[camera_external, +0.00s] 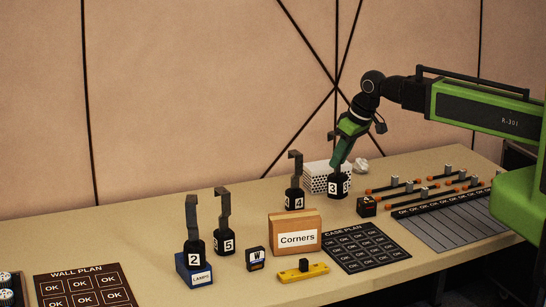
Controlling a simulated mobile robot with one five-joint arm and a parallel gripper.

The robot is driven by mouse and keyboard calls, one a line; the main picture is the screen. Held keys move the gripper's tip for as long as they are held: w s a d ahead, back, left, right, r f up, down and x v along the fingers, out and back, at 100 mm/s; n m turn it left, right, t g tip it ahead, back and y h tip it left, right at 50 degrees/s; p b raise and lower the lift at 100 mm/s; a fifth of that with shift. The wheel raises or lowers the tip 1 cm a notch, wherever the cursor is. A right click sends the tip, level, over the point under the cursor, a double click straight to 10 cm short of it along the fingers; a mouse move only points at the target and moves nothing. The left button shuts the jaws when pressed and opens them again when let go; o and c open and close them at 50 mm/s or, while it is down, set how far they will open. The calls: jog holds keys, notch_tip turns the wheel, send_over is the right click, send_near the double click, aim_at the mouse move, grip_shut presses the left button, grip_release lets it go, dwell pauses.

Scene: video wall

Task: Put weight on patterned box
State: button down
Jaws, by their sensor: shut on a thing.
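The patterned box (314,181) is white with dark dots and stands at the back of the table. My gripper (342,157) is at its right front and is shut on the upper part of a black weight marked 3 (338,188). This weight hangs upright below the jaws and hides part of the box's front right. I cannot tell if its base touches the table. Similar black weights with tall hooks are weight 4 (294,200), left of the box, weight 5 (224,242), and weight 2 (194,247), which stands on a blue box (198,277).
A cardboard Corners box (295,238) and a yellow tool (302,272) are in front. A small black block (366,206) and orange-ended tools (422,192) lie to the right. A crumpled white object (361,166) is behind my gripper. The case plan sheet (365,247) lies flat.

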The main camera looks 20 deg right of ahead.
jog(key=shift+w+a+n, duration=0.25)
jog(key=shift+w+n, duration=0.05)
jog(key=w+d+r+p, duration=0.2)
jog(key=w+d, duration=0.1)
jog(key=w, duration=0.4)
jog(key=w+d+r+p, duration=0.2)
jog(key=w+d+r, duration=0.1)
jog(key=w, duration=0.3)
jog(key=w+d+r+m+t+p, duration=0.15)
jog(key=w+d, duration=0.25)
jog(key=d, duration=0.4)
jog(key=w+d+r+m+p, duration=0.1)
jog(key=w+d+r+p, duration=0.2)
jog(key=w+d, duration=0.35)
jog(key=w+a+f+b, duration=0.1)
jog(key=a+f+b, duration=0.8)
jog(key=f+b, duration=0.2)
jog(key=shift+a+f+h, duration=0.25)
jog(key=shift+f+h, duration=0.05)
jog(key=c, duration=1.2)
grip_release()
